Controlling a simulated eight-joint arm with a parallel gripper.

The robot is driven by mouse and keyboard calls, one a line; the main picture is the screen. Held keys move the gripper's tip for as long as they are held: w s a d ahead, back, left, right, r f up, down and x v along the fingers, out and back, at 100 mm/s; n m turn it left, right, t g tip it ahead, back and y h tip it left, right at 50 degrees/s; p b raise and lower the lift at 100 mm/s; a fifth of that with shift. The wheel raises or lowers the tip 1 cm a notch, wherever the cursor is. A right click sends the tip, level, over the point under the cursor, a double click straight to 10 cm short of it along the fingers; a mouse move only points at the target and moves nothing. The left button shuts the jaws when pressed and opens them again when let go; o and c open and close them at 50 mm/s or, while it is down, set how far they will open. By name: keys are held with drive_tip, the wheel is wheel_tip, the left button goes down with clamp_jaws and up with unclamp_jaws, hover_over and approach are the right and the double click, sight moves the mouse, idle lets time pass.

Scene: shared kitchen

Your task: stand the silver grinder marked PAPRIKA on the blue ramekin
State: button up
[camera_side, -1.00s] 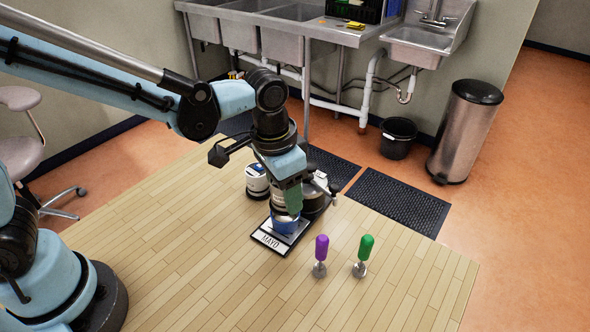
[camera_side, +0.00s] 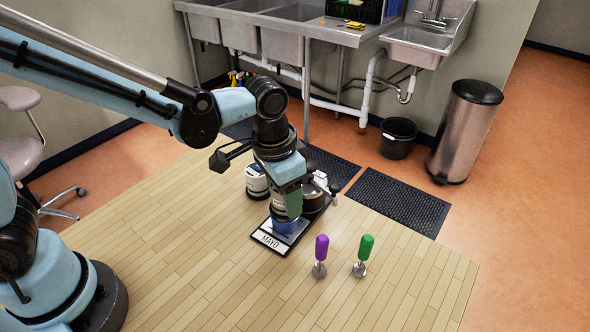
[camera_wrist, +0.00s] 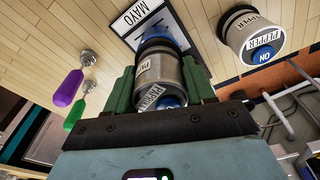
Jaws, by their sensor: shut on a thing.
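My gripper (camera_side: 287,208) points down with its green fingers shut around the silver grinder (camera_wrist: 158,82), which has a blue spot on its near end and a partly readable label starting "PA". In the side view the fingers mostly hide the grinder. The blue ramekin (camera_side: 285,226) is directly below my gripper, on a black-edged plate marked MAYO (camera_side: 266,241). In the wrist view the ramekin (camera_wrist: 184,38) shows behind the grinder's far end. The grinder's lower end is at the ramekin; I cannot tell whether it touches.
A second silver grinder, marked PEPPER (camera_wrist: 257,38), stands behind left in the side view (camera_side: 257,181). A dark round object (camera_side: 313,201) stands close to the right of my gripper. Purple-handled (camera_side: 321,248) and green-handled (camera_side: 366,247) tools stand upright at right. The front table is clear.

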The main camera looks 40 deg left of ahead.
drive_tip(key=shift+f, duration=0.55)
idle(0.5)
drive_tip(key=o, duration=1)
drive_tip(key=shift+s+a+r, duration=0.1)
drive_tip(key=shift+s+r, duration=0.1)
drive_tip(key=shift+r, duration=1.6)
drive_tip(key=shift+s+a+r, duration=0.1)
drive_tip(key=shift+s+r, duration=0.1)
drive_tip(key=shift+r, duration=1.65)
drive_tip(key=shift+s+r, duration=0.2)
drive_tip(key=shift+r, duration=1.6)
drive_tip(key=shift+a, duration=0.1)
drive_tip(key=shift+s+a, duration=0.1)
drive_tip(key=shift+a, duration=0.25)
drive_tip(key=s+a+f+n+t, duration=0.1)
drive_tip(key=s+a+n+t, duration=0.1)
drive_tip(key=a, duration=0.4)
drive_tip(key=s+a+f+n+t, duration=0.1)
drive_tip(key=s+a+n+t, duration=0.1)
drive_tip(key=a, duration=0.5)
drive_tip(key=shift+s+a+t+y, duration=0.15)
drive_tip(key=shift+s+t+y, duration=0.25)
drive_tip(key=shift+t, duration=0.6)
